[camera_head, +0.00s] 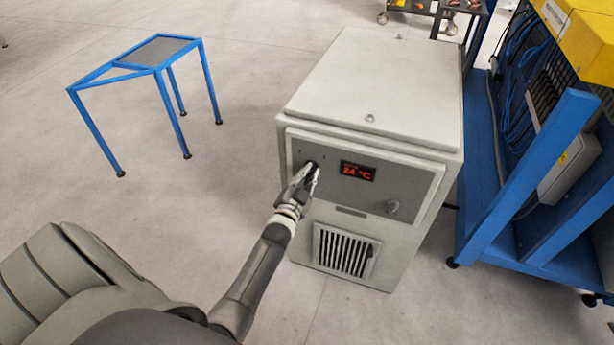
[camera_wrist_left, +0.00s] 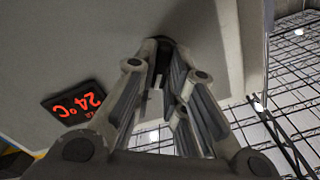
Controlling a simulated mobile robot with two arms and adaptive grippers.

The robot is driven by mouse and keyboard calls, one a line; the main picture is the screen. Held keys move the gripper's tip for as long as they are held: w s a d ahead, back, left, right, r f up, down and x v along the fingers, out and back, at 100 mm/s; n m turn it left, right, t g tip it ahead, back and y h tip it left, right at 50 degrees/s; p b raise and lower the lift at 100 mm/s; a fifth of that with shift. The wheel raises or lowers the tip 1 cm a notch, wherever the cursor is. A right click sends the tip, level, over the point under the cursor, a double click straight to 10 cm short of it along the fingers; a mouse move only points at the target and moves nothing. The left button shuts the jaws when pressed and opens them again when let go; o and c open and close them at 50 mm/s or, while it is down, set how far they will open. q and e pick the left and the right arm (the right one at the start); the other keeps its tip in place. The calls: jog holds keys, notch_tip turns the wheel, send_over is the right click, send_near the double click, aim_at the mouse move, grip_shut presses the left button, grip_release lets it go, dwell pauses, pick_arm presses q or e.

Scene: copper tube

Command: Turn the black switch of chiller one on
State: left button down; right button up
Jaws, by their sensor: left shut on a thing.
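The chiller (camera_head: 375,90) is a light grey box with a grey front panel. A red-lit display (camera_head: 358,171) on the panel reads 24 °C, and it also shows in the left wrist view (camera_wrist_left: 75,105). The black switch (camera_head: 313,167) is at the panel's left side, mostly hidden behind my left gripper (camera_head: 312,178). In the left wrist view, the fingers of my left gripper (camera_wrist_left: 160,75) are closed around the dark switch (camera_wrist_left: 163,52) at the panel. The switch's exact angle is hard to tell. My right gripper is out of view.
A grey knob (camera_head: 392,206) sits at the panel's lower right, and a vent grille (camera_head: 345,252) is below. A blue-framed rack (camera_head: 540,190) with cables stands close on the right. A blue stand (camera_head: 150,55) is at the far left. The floor between the stand and chiller is clear.

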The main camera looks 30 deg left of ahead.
pick_arm(q)
jog(key=shift+f+m, duration=0.1)
jog(key=shift+m, duration=0.9)
jog(key=c, duration=1.5)
grip_release()
jog(key=v, duration=1.2)
jog(key=shift+d, duration=0.1)
